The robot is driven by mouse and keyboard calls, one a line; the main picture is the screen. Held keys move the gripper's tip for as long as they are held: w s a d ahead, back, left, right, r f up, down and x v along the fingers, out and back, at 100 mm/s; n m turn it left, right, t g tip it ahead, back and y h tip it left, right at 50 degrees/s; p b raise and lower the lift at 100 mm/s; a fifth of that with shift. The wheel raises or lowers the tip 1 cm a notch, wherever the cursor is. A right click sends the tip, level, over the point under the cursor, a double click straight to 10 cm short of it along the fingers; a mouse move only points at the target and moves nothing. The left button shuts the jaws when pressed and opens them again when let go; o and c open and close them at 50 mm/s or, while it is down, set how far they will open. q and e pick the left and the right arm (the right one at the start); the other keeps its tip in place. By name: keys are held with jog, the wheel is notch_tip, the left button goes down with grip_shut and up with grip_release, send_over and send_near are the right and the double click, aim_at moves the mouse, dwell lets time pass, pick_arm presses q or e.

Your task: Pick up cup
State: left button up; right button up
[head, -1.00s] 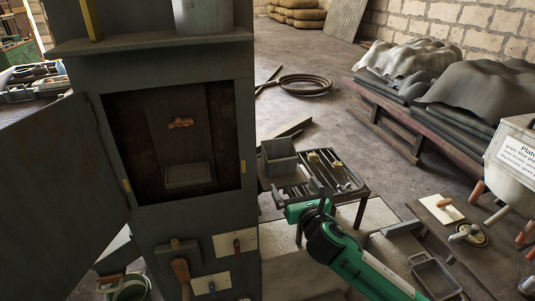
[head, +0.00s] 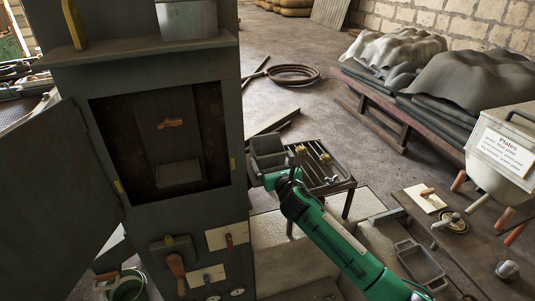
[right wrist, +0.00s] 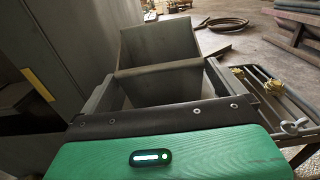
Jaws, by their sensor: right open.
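No round drinking cup shows clearly. A grey, square, open-topped metal cup (head: 267,146) stands on the small slatted stand. It also shows in the right wrist view (right wrist: 158,45), just ahead of my gripper. My right gripper (head: 270,176), on the green arm, is at the near side of this cup. It is open. Its fingers are hard to tell apart from the grey metal around the cup, and I cannot tell whether they touch it. My left gripper is not in view.
The slatted stand (head: 338,184) carries small brass fittings (head: 325,157). A tall grey cabinet (head: 225,120) with an open door (head: 55,190) stands close on the left. Floor behind the stand is mostly clear.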

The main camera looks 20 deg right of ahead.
aim_at(272, 158)
jog(key=shift+w+p, duration=0.35)
jog(key=shift+w, duration=1.15)
jog(key=shift+c, duration=0.4)
jog(key=c, duration=0.7)
jog(key=shift+r, duration=0.15)
